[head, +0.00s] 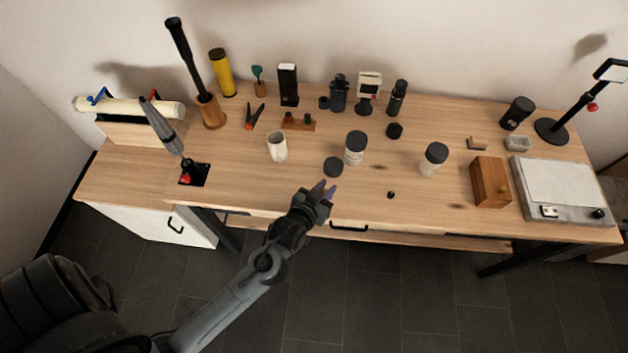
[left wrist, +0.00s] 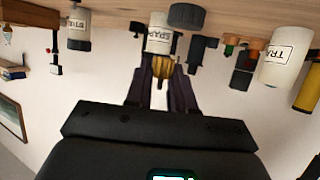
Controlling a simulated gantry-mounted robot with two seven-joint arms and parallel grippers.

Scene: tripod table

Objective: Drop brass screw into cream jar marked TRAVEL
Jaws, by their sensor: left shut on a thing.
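The cream jar marked TRAVEL stands upright and open on the table, left of the middle in the head view (head: 277,147). In the left wrist view it shows upside down at the right (left wrist: 284,58), its label partly readable as "TRA". My left gripper (head: 326,189) is over the table's front edge, to the right of and nearer than the jar. It is shut on the brass screw (left wrist: 162,67), which shows between the dark fingers in the left wrist view. My right gripper is not in view.
A loose dark lid (head: 333,167) lies just beyond my left gripper. Two lidded cream jars (head: 354,150) (head: 432,160) stand to the right; one reads "SPARE" in the left wrist view (left wrist: 158,34). A small black knob (head: 391,195) lies near the front edge. Bare wood lies before the TRAVEL jar.

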